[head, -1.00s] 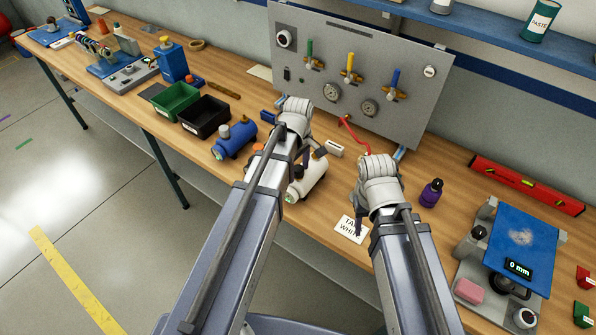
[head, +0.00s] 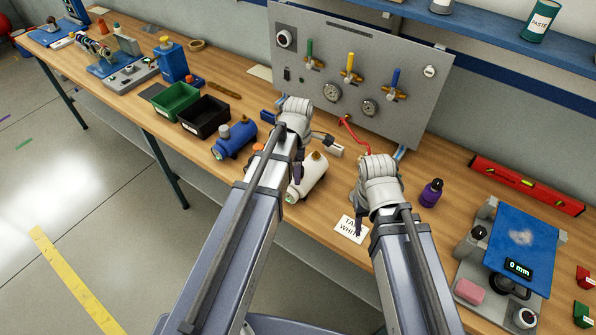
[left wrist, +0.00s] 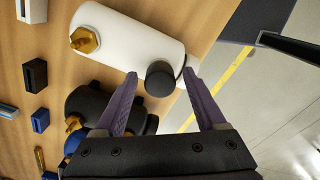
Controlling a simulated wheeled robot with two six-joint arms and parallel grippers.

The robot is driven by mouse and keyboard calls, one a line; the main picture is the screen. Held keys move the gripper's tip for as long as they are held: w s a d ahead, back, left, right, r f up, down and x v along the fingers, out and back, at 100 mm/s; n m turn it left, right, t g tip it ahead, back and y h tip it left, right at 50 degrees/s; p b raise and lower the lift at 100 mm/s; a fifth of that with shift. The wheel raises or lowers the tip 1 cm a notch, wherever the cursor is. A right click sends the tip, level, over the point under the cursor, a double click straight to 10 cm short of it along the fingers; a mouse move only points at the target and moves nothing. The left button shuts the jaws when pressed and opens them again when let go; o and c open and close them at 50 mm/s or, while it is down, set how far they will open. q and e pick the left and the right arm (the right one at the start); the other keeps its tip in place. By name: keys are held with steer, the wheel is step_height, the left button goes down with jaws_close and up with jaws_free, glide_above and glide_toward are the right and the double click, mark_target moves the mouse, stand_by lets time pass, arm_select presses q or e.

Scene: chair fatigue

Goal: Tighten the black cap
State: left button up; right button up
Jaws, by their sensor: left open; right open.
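The black cap (left wrist: 160,78) sits on the side of a white cylindrical tank (left wrist: 135,38), close to its end, in the left wrist view. A brass fitting (left wrist: 84,40) is near the tank's other end. My left gripper (left wrist: 160,73) is open, with one purple fingertip on each side of the cap; contact cannot be told. In the head view the white tank (head: 313,176) lies on the bench, partly covered by my left arm and gripper (head: 298,170). My right gripper (head: 358,226) is open and empty over the bench by the white label card.
A blue tank (head: 235,140) stands left of the white one, with black (head: 205,116) and green (head: 176,101) bins beyond. A valve panel (head: 360,75) rises behind. A purple bottle (head: 431,193) and a blue-topped gauge stand (head: 522,240) are at right.

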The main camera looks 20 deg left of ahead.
arm_select(q)
steer(key=n, duration=0.4)
stand_by(0.3)
jaws_close()
stand_by(0.5)
steer(key=m, duration=0.4)
jaws_free()
